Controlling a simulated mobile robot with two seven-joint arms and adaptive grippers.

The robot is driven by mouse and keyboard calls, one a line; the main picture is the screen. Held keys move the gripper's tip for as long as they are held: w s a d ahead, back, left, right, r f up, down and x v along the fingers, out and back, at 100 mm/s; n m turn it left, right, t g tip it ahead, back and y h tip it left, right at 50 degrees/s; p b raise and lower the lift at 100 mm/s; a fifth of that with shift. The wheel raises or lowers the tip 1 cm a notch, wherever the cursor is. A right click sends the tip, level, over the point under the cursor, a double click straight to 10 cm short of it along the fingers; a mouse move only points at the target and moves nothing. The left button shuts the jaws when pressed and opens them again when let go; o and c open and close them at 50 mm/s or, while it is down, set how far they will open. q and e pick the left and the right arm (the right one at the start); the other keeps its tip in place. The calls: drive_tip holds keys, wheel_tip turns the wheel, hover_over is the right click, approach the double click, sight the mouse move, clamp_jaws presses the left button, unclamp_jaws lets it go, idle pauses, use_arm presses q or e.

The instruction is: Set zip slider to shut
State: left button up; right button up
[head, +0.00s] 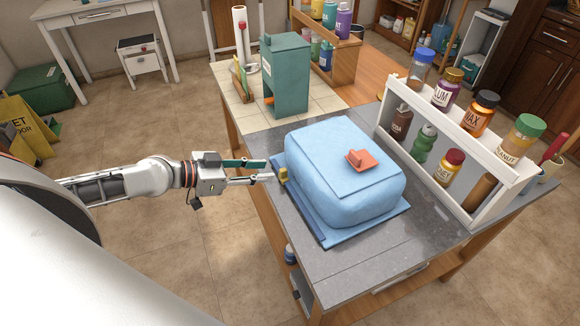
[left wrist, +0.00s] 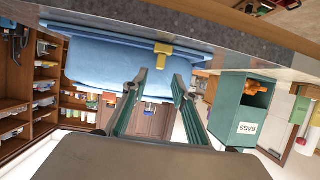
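A puffy light-blue bag (head: 335,150) lies on the grey counter, with a darker blue strip (head: 305,218) along its left edge. A small yellow slider (head: 283,174) sits on that strip near its far end. An orange-red piece (head: 360,160) lies on top of the bag. My left gripper (head: 269,169) is open and level, just left of the slider, its fingers pointing at it. In the left wrist view, the yellow slider (left wrist: 163,56) is just beyond the open fingertips (left wrist: 160,76), with no visible contact. My right gripper is not in view.
A green bags dispenser (head: 287,75) stands on the counter beyond the bag. A white rack (head: 445,140) with several bottles and jars stands to the right. The space left of the counter's edge is open floor (head: 150,260).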

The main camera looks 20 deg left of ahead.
sight(280, 170)
use_arm(q)
drive_tip(key=shift+p+x, duration=0.75)
drive_tip(key=shift+x, duration=3)
clamp_jaws()
